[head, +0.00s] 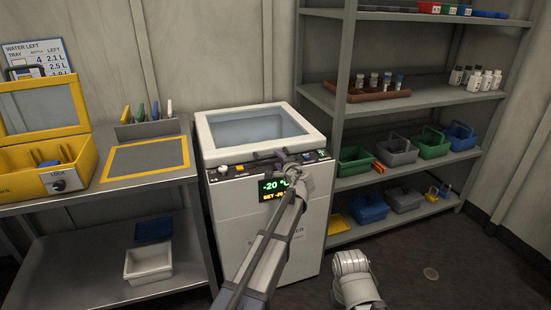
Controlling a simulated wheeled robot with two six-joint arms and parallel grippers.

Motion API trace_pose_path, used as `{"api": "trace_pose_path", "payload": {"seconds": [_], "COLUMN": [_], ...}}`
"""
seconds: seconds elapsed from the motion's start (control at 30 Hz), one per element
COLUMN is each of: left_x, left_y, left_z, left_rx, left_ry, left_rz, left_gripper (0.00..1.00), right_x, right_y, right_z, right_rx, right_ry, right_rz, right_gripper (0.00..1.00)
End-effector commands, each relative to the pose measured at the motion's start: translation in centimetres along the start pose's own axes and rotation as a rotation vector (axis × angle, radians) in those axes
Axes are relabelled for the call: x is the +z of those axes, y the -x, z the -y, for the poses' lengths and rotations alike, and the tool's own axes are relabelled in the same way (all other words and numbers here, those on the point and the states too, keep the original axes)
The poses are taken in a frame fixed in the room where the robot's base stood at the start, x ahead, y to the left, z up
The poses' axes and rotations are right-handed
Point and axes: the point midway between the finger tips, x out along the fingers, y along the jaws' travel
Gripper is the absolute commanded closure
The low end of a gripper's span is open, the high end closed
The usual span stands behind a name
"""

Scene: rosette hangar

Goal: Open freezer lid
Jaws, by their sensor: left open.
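The white chest freezer (232,210) stands in the middle, with a green "-20" display (273,188) on its front. Its lid (208,141), a white frame around a greyish window, lies flat on top and looks closed. My left gripper (287,156) is open at the front edge of the freezer's top, right of centre, just in front of the lid. It covers part of the front edge and control strip, and I cannot tell whether it touches the lid. Part of my right arm shows at the lower right; its gripper is not visible.
A metal bench (145,182) stands left of the freezer, with a yellow case (40,165) and a yellow-edged mat (147,158). A shelf rack (430,101) with vials, bottles and coloured baskets stands close on the right. The floor (410,270) at lower right is mostly clear.

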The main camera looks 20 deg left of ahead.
Motion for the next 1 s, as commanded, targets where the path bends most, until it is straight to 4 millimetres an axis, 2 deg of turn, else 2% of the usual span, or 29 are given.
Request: {"api": "trace_pose_path", "payload": {"seconds": [0.1,0.3,0.6,1.0], "left_x": [-0.1,-0.1,0.0,0.0], "left_y": [-2.2,-4.7,-5.0,-5.0], "left_z": [-0.1,-0.1,0.0,0.0], "left_rx": [0.001,0.001,0.001,0.001], "left_ry": [0.001,0.002,0.001,0.001], "left_rz": [0.002,0.001,0.0,0.001], "left_gripper": [0.5,0.5,0.5,0.95], "right_x": [0.0,-0.1,-0.1,-0.1], "right_y": [-0.6,-1.0,-1.0,-1.0], "right_z": [0.1,0.1,0.1,0.1], "right_rx": [0.0,0.0,0.0,0.0], "right_ry": [0.0,0.0,0.0,0.0], "right_rz": [0.0,0.0,0.0,0.0], "right_gripper": [0.5,0.5,0.5,0.5]}}
